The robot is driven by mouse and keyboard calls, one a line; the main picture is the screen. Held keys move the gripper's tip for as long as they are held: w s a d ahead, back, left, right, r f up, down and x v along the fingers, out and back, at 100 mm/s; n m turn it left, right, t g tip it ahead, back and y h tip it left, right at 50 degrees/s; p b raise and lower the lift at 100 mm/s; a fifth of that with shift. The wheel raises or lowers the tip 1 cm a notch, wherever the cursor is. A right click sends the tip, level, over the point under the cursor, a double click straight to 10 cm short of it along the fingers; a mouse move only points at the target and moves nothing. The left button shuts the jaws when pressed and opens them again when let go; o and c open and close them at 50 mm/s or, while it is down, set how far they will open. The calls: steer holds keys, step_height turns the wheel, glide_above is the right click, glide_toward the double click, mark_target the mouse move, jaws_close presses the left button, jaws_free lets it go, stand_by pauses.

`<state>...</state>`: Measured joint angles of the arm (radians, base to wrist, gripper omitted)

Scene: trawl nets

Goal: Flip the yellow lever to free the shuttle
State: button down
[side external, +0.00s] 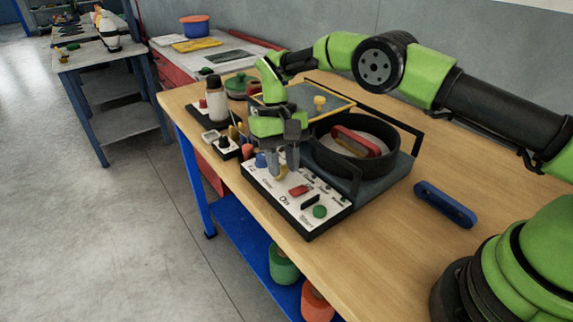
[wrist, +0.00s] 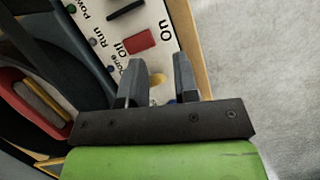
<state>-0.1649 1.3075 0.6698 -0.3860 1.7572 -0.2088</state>
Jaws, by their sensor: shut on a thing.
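The yellow lever (wrist: 157,79) shows as a small piece between my fingers, above the white control panel (side external: 262,178). My gripper (side external: 282,168) points down over the panel's far-left part and is shut on the lever; in the wrist view its two grey fingers (wrist: 156,76) stand on either side of it. The fingers hide most of the lever. A red shuttle (side external: 356,142) lies inside the round black ring (side external: 335,165) behind the panel; part of it shows at the left of the wrist view (wrist: 32,108).
The panel also carries a red switch (side external: 299,191), a black switch (side external: 310,202) and a green button (side external: 320,211). A blue shuttle (side external: 445,204) lies on the wooden bench at right. Bottles and small boxes stand left of the panel.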

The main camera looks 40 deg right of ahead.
steer(key=c, duration=1.9)
jaws_free()
steer(key=w+n+t, duration=0.1)
steer(key=w+d+f+t, duration=0.1)
steer(key=w, duration=0.1)
steer(key=w+f+n+t+h, duration=0.1)
steer(key=w, duration=0.1)
steer(key=shift+d+n+t, duration=0.2)
steer(key=shift+n+t, duration=0.1)
steer(key=shift+s+d+r, duration=0.1)
steer(key=shift+s+r, duration=0.1)
steer(key=shift+r, duration=0.95)
steer(key=shift+s+r, duration=0.2)
steer(key=shift+r, duration=1)
steer(key=shift+s+d+r, duration=0.1)
steer(key=shift+s+r, duration=0.1)
steer(key=shift+r, duration=0.95)
jaws_close()
steer(key=s+d+r+m+t+y, duration=0.1)
steer(key=s+r+t, duration=0.1)
steer(key=s+r, duration=0.5)
steer(key=s+d+r+m+t, duration=0.1)
steer(key=s+d+r, duration=0.15)
steer(key=r, duration=0.85)
steer(key=s+d+m+t, duration=0.1)
steer(key=s+t, duration=0.3)
steer(key=s, duration=1.5)
steer(key=shift+s+m+y, duration=0.15)
steer(key=shift+m+y, duration=0.25)
steer(key=shift+m, duration=0.2)
